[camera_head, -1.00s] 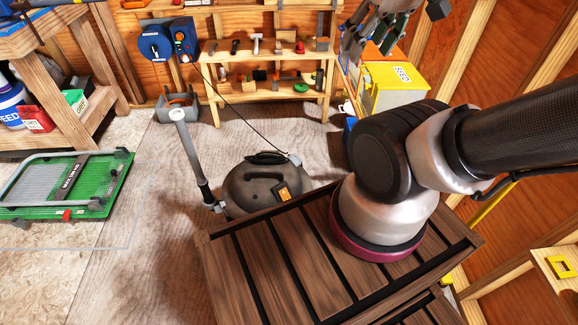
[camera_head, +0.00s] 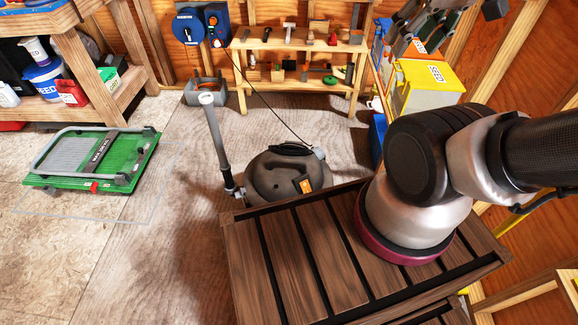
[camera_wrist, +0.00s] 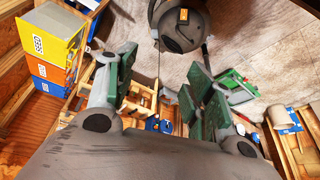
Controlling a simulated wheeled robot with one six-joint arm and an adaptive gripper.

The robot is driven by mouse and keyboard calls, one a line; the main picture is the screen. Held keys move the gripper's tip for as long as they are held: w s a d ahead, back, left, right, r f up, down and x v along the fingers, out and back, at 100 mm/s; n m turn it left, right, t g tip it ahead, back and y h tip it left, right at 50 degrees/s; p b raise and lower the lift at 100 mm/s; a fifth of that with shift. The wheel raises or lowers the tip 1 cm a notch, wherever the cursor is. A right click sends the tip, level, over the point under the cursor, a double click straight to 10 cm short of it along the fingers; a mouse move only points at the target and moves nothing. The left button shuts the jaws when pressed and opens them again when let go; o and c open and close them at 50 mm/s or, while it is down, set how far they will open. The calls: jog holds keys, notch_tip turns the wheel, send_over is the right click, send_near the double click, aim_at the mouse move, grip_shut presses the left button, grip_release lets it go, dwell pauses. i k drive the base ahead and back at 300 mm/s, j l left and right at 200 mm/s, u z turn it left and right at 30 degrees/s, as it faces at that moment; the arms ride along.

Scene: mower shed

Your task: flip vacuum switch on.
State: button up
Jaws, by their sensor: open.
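The vacuum (camera_head: 285,175) is a dark grey canister on the shed floor, just beyond my wooden-slatted base in the head view. An orange switch plate (camera_head: 305,186) is on its near right side. The vacuum also shows at the top of the wrist view (camera_wrist: 182,28), with the orange switch (camera_wrist: 184,15) near the upper edge. My gripper (camera_wrist: 156,80) is open and empty, its two fingers spread wide below the vacuum in that view, apart from it. In the head view the gripper is up at the top right, partly cut off.
A grey hose wand (camera_head: 216,140) stands at the vacuum's left and a black cord runs to the back wall. A green folded cart (camera_head: 95,160) lies on the left. A yellow seed bin (camera_head: 428,85) stands at the right. Floor between cart and vacuum is clear.

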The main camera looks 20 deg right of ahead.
aim_at(305, 185)
jog(key=k+j, duration=0.2)
jog(key=j, duration=0.2)
jog(key=k+j+z, duration=0.1)
jog(key=j, duration=0.25)
jog(key=k+j, duration=0.25)
jog(key=j+z, duration=0.05)
jog(key=j, duration=0.1)
